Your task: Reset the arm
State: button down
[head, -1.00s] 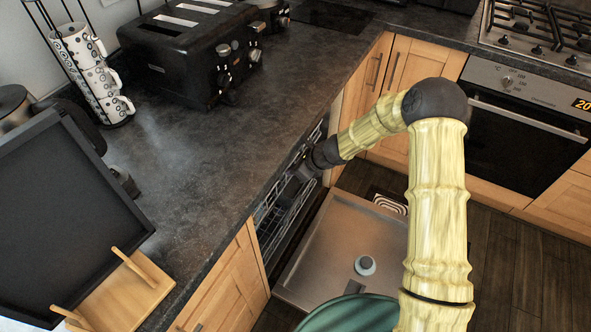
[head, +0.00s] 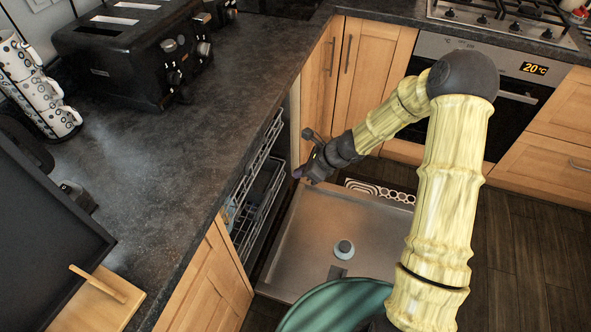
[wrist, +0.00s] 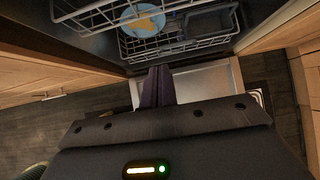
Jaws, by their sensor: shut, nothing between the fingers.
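My yellow arm reaches over the open dishwasher door (head: 318,240). My gripper (head: 299,172) is near the far end of the door, just outside the dishwasher opening. In the wrist view my gripper (wrist: 157,88) has its dark purple fingers together, with nothing between them. The dishwasher rack (head: 247,202) is inside the opening under the counter. The wrist view shows the rack (wrist: 180,45) ahead of the fingers, with a blue and yellow plate (wrist: 143,20) in it. The fingers appear apart from the rack.
The dark counter (head: 190,150) runs along the left, with a black toaster (head: 130,50) and patterned mugs (head: 40,95) on it. Wooden cabinets (head: 372,80) and an oven (head: 520,100) stand behind my arm. The floor (head: 530,250) at the right is clear.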

jog(key=shift+w, duration=0.15)
jog(key=s+d+r+n+h, duration=0.7)
jog(key=s+d+r+n, duration=1)
jog(key=n, duration=0.4)
notch_tip(320, 180, up, 18)
jog(key=s+p, duration=0.1)
jog(key=p, duration=1.8)
jog(key=shift+s+a+f, duration=0.2)
jog(key=shift+s+a, duration=0.1)
